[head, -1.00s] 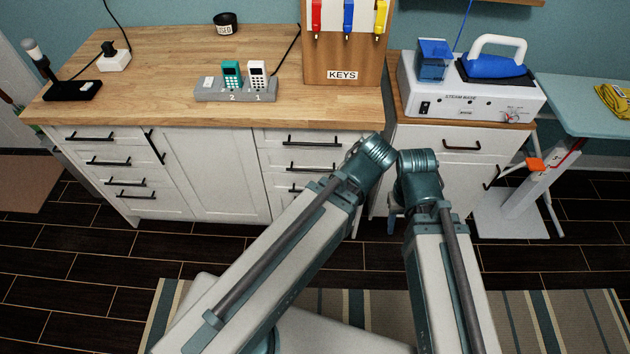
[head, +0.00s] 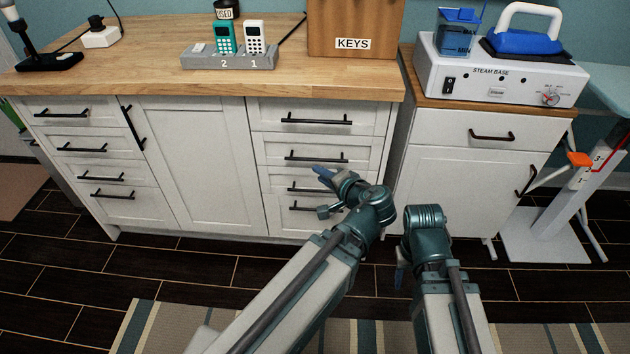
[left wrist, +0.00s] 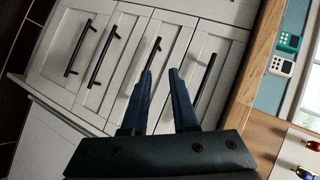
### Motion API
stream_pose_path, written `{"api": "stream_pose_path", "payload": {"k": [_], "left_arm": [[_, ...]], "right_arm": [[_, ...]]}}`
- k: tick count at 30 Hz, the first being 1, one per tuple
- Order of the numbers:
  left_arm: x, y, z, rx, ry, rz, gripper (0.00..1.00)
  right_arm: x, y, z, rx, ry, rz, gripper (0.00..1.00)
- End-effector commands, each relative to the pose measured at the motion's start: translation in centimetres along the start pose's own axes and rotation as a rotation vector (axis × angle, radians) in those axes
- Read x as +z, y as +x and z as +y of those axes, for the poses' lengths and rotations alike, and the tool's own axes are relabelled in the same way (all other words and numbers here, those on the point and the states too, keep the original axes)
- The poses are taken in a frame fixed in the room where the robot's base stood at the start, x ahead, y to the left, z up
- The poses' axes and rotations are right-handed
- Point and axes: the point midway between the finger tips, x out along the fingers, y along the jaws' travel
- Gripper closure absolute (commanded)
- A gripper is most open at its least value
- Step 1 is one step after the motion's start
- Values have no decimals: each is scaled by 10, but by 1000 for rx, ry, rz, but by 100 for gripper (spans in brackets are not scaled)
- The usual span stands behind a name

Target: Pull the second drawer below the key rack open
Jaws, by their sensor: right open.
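The second drawer (head: 280,155) below the key rack (head: 352,20) is shut in the right-hand drawer column of the white cabinet. Its black bar handle (head: 316,157) is clear in the head view, and it also shows in the left wrist view (left wrist: 152,52). My left gripper (head: 325,174) has blue fingers and points at the drawer front, just below that handle in the head view. In the left wrist view my left gripper (left wrist: 160,76) is open, the handle lying in line with the gap; contact cannot be told. My right gripper (head: 401,272) hangs low, partly hidden by its arm.
The top drawer handle (head: 317,120) is above, and further handles (head: 318,188) are close below. The wooden countertop (head: 150,80) overhangs the drawers. A cabinet with a steam base (head: 495,75) stands to the right. A striped rug (head: 150,325) lies on the dark floor in front.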

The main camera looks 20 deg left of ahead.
Motion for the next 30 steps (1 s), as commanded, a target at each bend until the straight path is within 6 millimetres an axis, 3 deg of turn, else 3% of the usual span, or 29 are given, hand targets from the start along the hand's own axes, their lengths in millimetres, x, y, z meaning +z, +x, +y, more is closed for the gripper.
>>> {"api": "stream_pose_path", "payload": {"k": [1,9,18,24,30], "left_arm": [[5,14,22,-36,8,19,73],[2,45,54,-238,70,128,73],[-4,65,93,-438,160,246,73],[-8,68,107,-519,205,296,73],[-11,67,108,-547,223,313,73]], "right_arm": [[-2,34,-3,0,0,0,50],[-7,120,-12,1,0,1,50],[-12,208,-20,1,0,3,50],[-14,240,-23,2,0,3,50],[-14,246,-24,2,0,3,50]]}}
